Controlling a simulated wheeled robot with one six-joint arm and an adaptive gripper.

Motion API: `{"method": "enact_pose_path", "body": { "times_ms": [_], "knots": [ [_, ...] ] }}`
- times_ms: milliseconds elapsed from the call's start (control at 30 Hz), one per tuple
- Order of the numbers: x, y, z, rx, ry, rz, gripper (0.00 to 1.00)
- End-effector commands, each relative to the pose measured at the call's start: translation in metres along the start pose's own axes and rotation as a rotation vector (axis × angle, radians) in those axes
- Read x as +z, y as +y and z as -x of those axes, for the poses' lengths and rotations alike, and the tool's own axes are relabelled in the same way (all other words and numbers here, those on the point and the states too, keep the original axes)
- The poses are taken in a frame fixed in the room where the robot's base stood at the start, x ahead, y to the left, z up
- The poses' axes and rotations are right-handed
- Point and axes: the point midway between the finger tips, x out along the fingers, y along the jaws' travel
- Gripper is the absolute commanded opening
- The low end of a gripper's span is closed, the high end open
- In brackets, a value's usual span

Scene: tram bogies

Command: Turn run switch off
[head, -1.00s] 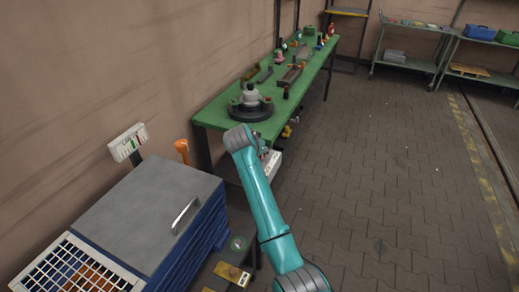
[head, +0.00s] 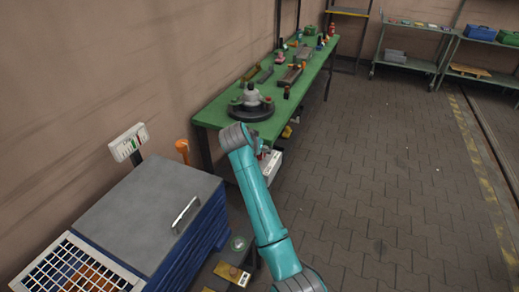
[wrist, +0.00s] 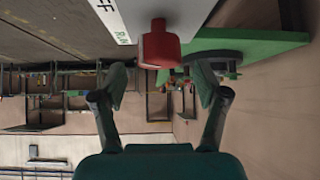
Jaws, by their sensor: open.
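The run switch is a red block-like knob (wrist: 159,46) in the wrist view, at the top middle. It sits on a light grey box (wrist: 190,14) with a white label strip reading "RUN" and part of another word. My gripper (wrist: 160,82) is open. Its two dark fingers stand apart, one on each side below the knob in the picture, with nothing between them. I cannot tell whether either finger touches the knob. In the head view the white box (head: 271,168) shows beside the green bench, partly behind my arm, which hides my fingers.
A green bench (head: 212,119) with a round dark fixture (head: 251,109) and several parts runs along the wall. A blue cabinet with a grey lid (head: 150,205) stands at the lower left, near an orange post (head: 183,150). The paved floor at right is clear.

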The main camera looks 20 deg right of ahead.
Motion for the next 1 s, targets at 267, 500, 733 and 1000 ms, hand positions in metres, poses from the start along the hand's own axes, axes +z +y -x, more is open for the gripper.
{"method": "enact_pose_path", "body": {
  "times_ms": [267,500,733,1000],
  "knots": [
    [0.000,-0.001,0.055,-0.002,0.002,-0.001,0.73],
    [0.000,0.000,0.082,0.000,0.000,0.000,0.73],
    [0.000,0.000,0.087,0.001,-0.001,0.000,0.73],
    [0.000,0.000,0.087,0.001,-0.001,0.000,0.73]
  ]
}}
